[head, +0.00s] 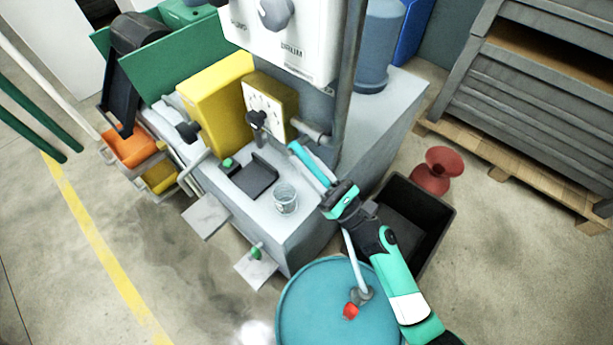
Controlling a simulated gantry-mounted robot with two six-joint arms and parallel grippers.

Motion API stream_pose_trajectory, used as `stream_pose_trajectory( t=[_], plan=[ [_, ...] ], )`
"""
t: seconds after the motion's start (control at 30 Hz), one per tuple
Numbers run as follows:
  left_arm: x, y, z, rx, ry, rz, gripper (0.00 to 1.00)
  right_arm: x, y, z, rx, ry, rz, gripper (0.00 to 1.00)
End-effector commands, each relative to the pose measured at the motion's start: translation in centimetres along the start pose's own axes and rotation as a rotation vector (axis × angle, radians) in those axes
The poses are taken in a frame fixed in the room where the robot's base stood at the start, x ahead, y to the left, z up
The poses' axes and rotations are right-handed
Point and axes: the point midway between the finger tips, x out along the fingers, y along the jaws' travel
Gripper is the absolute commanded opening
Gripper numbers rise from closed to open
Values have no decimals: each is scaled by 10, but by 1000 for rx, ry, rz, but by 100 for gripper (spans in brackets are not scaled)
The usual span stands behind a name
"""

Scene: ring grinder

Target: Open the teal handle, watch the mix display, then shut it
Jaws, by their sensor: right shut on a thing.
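The teal handle (309,162) is a short bar that slants down to the right beside the grey machine column. My right gripper (329,190) is shut on its lower end. The jaws hide that end, so I cannot tell how far the handle is turned. A white panel with a ring of marks (264,108) faces front on the machine, left of the handle. It may be the mix display, but its marks are too small to read. A clear glass (286,199) stands on the grey base, left of my gripper. My left gripper is not in view.
A teal drum (325,312) with a red cap (350,311) stands below my right arm. A black open bin (437,213) and a red funnel-shaped object (436,172) are to the right. A yellow box (212,95) stands left of the panel. Open floor lies at lower left.

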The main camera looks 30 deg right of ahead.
Motion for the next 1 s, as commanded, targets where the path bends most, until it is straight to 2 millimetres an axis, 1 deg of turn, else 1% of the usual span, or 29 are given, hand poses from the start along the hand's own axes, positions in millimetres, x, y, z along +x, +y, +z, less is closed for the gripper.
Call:
stream_pose_trajectory(
  t=[0.03,0.33,0.8,0.83,0.93,1.0],
  plan=[
    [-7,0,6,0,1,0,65,-2,0,-6,3,-22,1,0],
    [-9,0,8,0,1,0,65,2,0,-5,0,-128,0,0],
    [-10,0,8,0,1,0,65,2,0,-4,-1,-149,0,0],
    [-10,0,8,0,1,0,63,2,0,-4,-1,-149,0,0],
    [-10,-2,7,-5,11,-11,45,2,0,-5,-1,-148,0,0],
    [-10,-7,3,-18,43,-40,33,2,0,-5,-1,-148,0,0]
  ],
)
